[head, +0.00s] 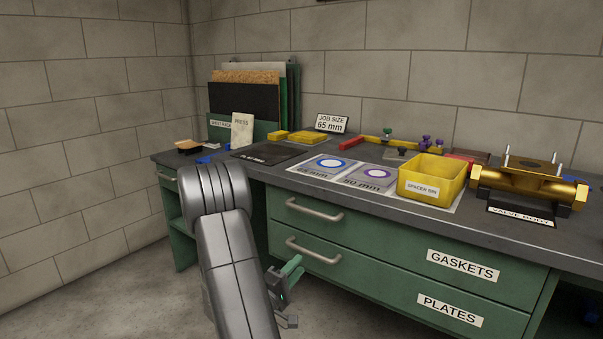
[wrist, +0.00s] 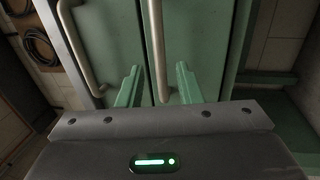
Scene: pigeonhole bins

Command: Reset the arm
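My gripper (head: 290,272) is low in front of the green workbench, near the lower drawer's handle (head: 313,251). In the wrist view, the two green fingers of my gripper (wrist: 157,82) are apart. A metal bar handle (wrist: 156,45) shows between them in the picture; I cannot tell whether it lies between the fingertips or beyond them. Nothing is seen gripped. The upper drawer, marked GASKETS (head: 463,266), and the lower drawer, marked PLATES (head: 450,310), both look shut.
The bench top (head: 250,170) holds a yellow spacer bin (head: 422,192), a brass valve body (head: 525,185), a 65 mm gasket card (head: 323,179) and a 50 mm one (head: 381,188). A second handle (wrist: 78,50) is left in the wrist view. Concrete floor (head: 130,300) lies open at left.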

